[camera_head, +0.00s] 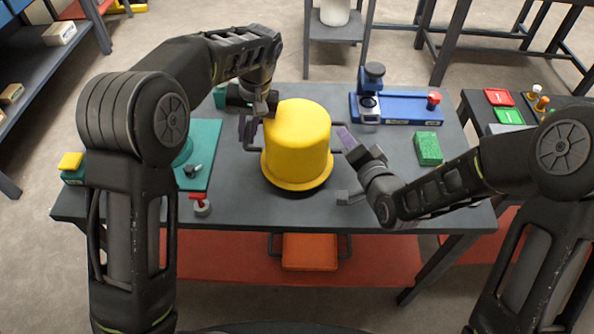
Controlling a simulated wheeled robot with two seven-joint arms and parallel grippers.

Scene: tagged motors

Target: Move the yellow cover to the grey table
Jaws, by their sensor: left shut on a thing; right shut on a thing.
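The yellow cover (298,140), a domed cylinder with a flared rim and dark side handles, stands upright over the middle of the dark grey table (250,207). A dark patch shows under its front rim; I cannot tell whether it rests on something or hangs slightly above the table. My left gripper (254,118) is at its left side, shut on the cover's left handle. My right gripper (350,167) is at its right side, shut on the cover by its right handle, which is partly hidden by the fingers.
A blue fixture (405,109) and a green block (428,149) are on the right. A teal plate (203,150) and a red-handled piece (200,204) are on the left. An orange box (310,252) sits below the front edge. A side table (480,112) with coloured trays stands right.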

